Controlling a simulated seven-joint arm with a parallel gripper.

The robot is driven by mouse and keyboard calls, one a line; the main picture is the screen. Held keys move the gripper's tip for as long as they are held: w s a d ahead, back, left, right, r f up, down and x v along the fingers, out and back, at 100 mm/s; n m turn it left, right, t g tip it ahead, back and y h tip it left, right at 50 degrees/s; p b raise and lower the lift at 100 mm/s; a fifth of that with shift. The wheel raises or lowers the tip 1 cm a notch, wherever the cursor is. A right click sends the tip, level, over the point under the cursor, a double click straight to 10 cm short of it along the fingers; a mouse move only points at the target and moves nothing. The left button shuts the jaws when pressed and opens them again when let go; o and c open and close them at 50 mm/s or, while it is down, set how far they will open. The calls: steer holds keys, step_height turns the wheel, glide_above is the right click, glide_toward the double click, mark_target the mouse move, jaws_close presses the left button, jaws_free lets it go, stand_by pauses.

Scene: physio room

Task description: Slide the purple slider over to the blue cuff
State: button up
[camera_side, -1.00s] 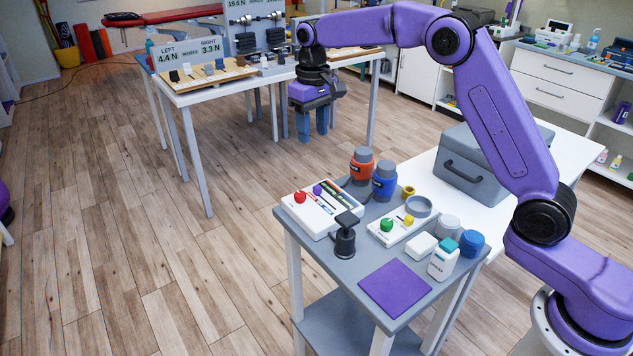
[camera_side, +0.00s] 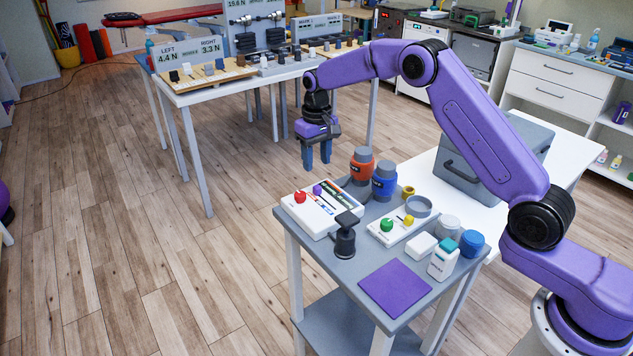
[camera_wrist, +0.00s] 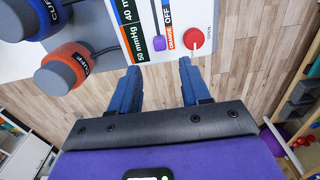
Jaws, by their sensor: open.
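The purple slider (camera_side: 318,189) is a small knob on the white control panel (camera_side: 302,217) at the cart's back left. In the wrist view the purple slider (camera_wrist: 163,39) sits at the near end of its track, beside a red knob. The blue cuff (camera_side: 384,183) wraps a grey-topped stand right of the panel; in the wrist view the blue cuff (camera_wrist: 48,12) is cut by the top left corner. My gripper (camera_side: 317,160) hangs fingers down, open and empty, above and behind the panel. In the wrist view my gripper (camera_wrist: 160,68) is apart from the slider.
An orange cuff (camera_side: 361,167) on a similar stand is close to the blue one. A red knob (camera_side: 300,197) is left of the slider. A black-topped post (camera_side: 345,235) stands in front of the panel. A purple mat (camera_side: 394,288) lies at the cart's front.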

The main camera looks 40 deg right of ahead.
mark_target(317, 186)
step_height(317, 186, down, 8)
steer(key=shift+r, duration=0.15)
stand_by(0.3)
jaws_close()
